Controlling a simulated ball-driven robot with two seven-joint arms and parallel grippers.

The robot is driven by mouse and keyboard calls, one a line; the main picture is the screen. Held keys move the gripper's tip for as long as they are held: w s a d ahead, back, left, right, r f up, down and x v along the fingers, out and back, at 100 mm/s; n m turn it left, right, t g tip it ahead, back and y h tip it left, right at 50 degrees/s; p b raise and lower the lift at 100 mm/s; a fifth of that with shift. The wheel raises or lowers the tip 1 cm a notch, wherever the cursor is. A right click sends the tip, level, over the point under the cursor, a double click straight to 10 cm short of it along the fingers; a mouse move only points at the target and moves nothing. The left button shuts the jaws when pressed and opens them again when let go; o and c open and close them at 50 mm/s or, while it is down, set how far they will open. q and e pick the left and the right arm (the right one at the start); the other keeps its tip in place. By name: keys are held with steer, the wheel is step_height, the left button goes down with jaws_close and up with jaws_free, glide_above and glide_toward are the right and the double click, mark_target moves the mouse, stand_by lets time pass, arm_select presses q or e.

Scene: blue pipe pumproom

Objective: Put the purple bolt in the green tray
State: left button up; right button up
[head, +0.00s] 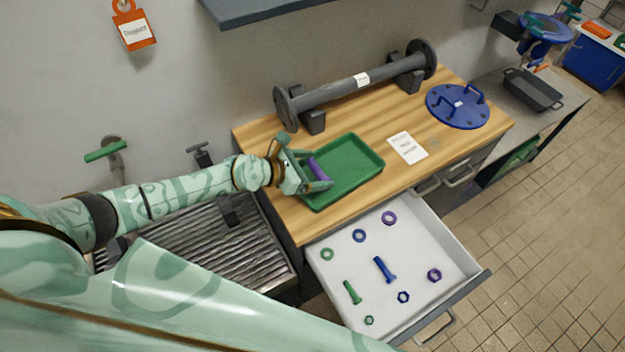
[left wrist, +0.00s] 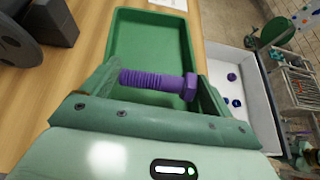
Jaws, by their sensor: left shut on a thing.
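The green tray (head: 356,160) lies on the wooden workbench; it also shows in the left wrist view (left wrist: 152,38). My left gripper (head: 316,172) is over the tray's left part, shut on the purple bolt (head: 319,169). In the left wrist view the purple bolt (left wrist: 155,80) lies crosswise between the two fingers, its hex head at the right. The bolt appears held above the tray floor; the exact height is hard to tell. My right gripper is not in view.
An open white drawer (head: 340,287) below holds a green bolt (head: 352,292), a blue bolt (head: 384,269) and several rings and nuts. A grey flanged pipe (head: 340,90) lies behind the tray. A blue round cover (head: 457,106) and a paper card (head: 407,148) lie to the right.

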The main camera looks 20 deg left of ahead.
arm_select(q)
step_height(320, 180, down, 4)
steer(key=b, duration=0.2)
steer(key=shift+a+b, duration=0.15)
steer(key=shift+b, duration=0.25)
steer(key=shift+w+r, duration=0.1)
steer(key=shift+r, duration=0.15)
steer(key=shift+f, duration=0.2)
steer(key=o, duration=1.1)
steer(key=shift+r+p, duration=0.25)
steer(key=shift+p, duration=0.05)
steer(key=p+v, duration=0.1)
steer(key=v, duration=1)
steer(key=shift+a+f, duration=0.15)
steer(key=shift+s+a+r, duration=0.2)
steer(key=shift+s+r, duration=0.1)
steer(key=shift+s, duration=0.1)
